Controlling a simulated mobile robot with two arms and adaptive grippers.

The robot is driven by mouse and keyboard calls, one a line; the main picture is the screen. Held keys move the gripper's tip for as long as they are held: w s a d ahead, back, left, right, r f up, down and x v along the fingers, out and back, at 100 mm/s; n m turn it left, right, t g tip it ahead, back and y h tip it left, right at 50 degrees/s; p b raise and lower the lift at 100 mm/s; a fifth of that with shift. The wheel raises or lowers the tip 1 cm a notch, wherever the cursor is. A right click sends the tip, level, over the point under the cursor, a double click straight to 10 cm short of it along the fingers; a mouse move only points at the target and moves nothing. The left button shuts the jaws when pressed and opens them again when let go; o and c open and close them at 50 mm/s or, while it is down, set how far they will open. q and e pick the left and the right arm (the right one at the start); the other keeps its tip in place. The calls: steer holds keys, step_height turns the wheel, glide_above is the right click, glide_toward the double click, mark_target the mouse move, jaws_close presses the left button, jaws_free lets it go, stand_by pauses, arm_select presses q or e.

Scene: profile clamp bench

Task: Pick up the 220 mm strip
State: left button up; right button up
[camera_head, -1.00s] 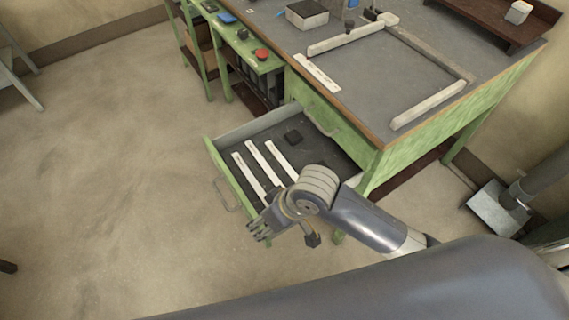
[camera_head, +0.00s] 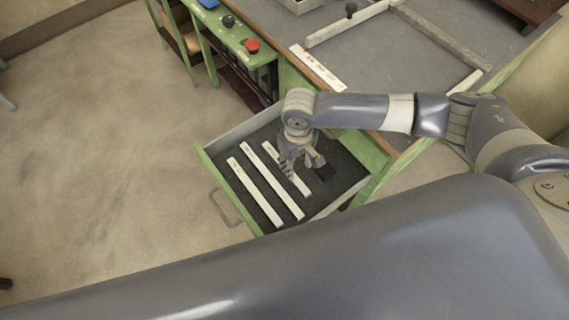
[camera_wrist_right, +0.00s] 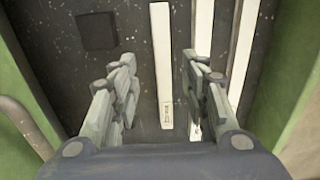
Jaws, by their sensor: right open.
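Three white strips lie side by side in the open drawer (camera_head: 217,148): a left strip (camera_head: 253,190), a middle strip (camera_head: 272,182) and a right strip (camera_head: 300,184). The right one looks shortest; I cannot read which is 220 mm. My right gripper (camera_head: 291,168) is over the drawer at the right strip, pointing down. In the right wrist view my right gripper (camera_wrist_right: 160,72) is open and empty, and this strip (camera_wrist_right: 161,50) shows between its fingers, with small print at its near end. The other strips lie right of it, partly behind the right finger. My left gripper is not seen.
A dark square block (camera_wrist_right: 97,31) lies on the drawer floor beside the strips. The green drawer front and handle (camera_head: 228,210) face the open floor. A printed white strip (camera_head: 318,67) lies on the bench top above, beside a pale frame (camera_head: 346,24).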

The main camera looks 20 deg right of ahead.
mark_target(296, 181)
step_height(296, 181, down, 2)
steer(key=shift+w+a+f, duration=0.1)
steer(key=shift+f, duration=0.25)
steer(key=f, duration=0.4)
steer(key=shift+w+a+f, duration=0.1)
steer(key=shift+w+a, duration=0.05)
steer(key=shift+a, duration=0.1)
steer(key=shift+f, duration=0.3)
steer(key=shift+c, duration=0.3)
steer(key=c, duration=0.9)
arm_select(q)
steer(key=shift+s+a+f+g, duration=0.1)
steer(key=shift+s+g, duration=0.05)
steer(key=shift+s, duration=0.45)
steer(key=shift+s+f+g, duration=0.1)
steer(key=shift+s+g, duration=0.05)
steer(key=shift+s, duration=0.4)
arm_select(e)
jaws_close()
